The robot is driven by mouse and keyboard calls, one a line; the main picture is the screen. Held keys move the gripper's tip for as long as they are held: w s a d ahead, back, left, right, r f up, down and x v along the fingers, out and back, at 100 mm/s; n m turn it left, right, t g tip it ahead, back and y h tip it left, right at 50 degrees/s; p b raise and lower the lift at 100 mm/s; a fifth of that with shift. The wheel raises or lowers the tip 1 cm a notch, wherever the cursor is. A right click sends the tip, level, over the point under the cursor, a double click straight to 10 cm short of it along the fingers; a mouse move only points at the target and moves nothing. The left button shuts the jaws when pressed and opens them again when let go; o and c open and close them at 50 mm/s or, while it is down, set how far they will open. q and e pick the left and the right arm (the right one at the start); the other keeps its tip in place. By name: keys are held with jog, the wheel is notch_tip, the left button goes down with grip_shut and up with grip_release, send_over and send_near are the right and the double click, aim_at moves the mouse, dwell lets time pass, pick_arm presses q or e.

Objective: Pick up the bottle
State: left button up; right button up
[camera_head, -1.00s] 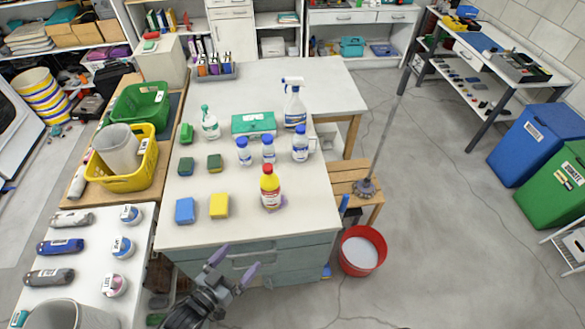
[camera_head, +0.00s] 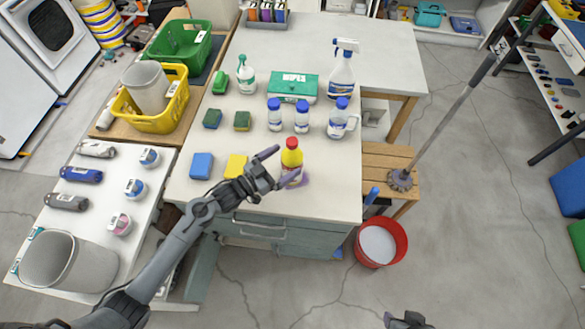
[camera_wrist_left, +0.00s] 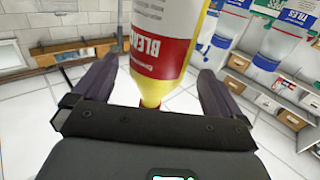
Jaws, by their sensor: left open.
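A yellow bottle (camera_head: 291,158) with a red cap and red label stands upright near the front of the white table. My left gripper (camera_head: 279,167) is open at the bottle, one finger on each side of it. In the left wrist view the bottle (camera_wrist_left: 165,40) shows between the two spread fingers (camera_wrist_left: 158,85), its label partly reading "BLEACH". I cannot tell whether either finger touches it. A dark part of my right arm's end (camera_head: 405,320) shows at the bottom edge, cut off by the frame.
Blue-capped bottles (camera_head: 302,118), a spray bottle (camera_head: 341,75) and a green box (camera_head: 293,86) stand behind the bottle. A yellow sponge (camera_head: 235,166) and blue sponge (camera_head: 201,165) lie left. A red bucket (camera_head: 381,242) is on the floor right of the table.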

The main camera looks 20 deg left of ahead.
aim_at(297, 154)
pick_arm(q)
jog(key=p+x, duration=0.1)
jog(key=x, duration=0.3)
jog(key=shift+w+d, duration=0.1)
jog(key=shift+d, duration=0.1)
jog(key=shift+w+d+f+p, duration=0.1)
jog(key=shift+w+d+p, duration=0.2)
jog(key=shift+w, duration=0.2)
grip_shut()
